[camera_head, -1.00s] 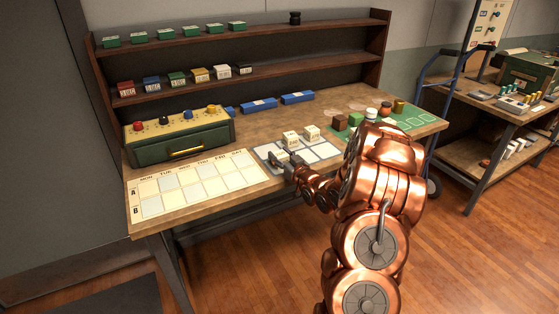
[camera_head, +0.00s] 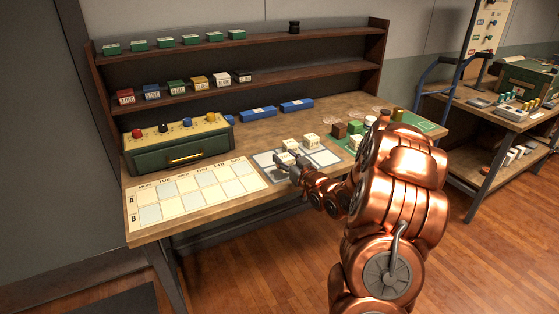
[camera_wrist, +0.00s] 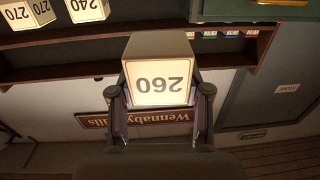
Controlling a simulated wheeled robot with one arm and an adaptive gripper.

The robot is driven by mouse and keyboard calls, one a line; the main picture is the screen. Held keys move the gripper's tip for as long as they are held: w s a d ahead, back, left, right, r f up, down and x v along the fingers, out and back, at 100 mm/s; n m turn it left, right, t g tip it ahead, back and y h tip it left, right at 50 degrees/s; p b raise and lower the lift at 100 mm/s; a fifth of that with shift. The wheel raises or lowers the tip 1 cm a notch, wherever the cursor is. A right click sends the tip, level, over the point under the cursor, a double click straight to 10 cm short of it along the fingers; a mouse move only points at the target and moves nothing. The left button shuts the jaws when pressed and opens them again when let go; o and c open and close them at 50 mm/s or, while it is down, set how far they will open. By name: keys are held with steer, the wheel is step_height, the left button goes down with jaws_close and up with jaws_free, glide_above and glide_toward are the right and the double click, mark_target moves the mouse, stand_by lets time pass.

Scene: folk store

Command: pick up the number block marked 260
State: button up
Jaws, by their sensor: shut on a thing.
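The number block marked 260 (camera_wrist: 158,82) is a pale cream cube, and its number reads upside down in the wrist view. It sits between the two fingers of my gripper (camera_wrist: 160,98), which are shut on its sides. In the head view my gripper (camera_head: 284,164) is at the grey-and-white mat (camera_head: 325,157) on the bench, with the held block (camera_head: 285,157) partly hidden by the fingers. I cannot tell how far it is above the mat. Other cream blocks marked 240 (camera_wrist: 86,9) and 270 (camera_wrist: 25,12) are apart from it.
Two cream blocks (camera_head: 311,140) stand just behind on the mat. A day chart (camera_head: 195,190) lies left, below a green box with coloured knobs (camera_head: 178,152). Brown, green, white and red items stand at the right by a green mat (camera_head: 415,124). Shelves (camera_head: 270,87) rise behind.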

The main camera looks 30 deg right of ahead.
steer(key=s+r+b, duration=0.1)
steer(key=s+b, duration=0.9)
steer(key=s, duration=0.2)
steer(key=shift+s, duration=0.3)
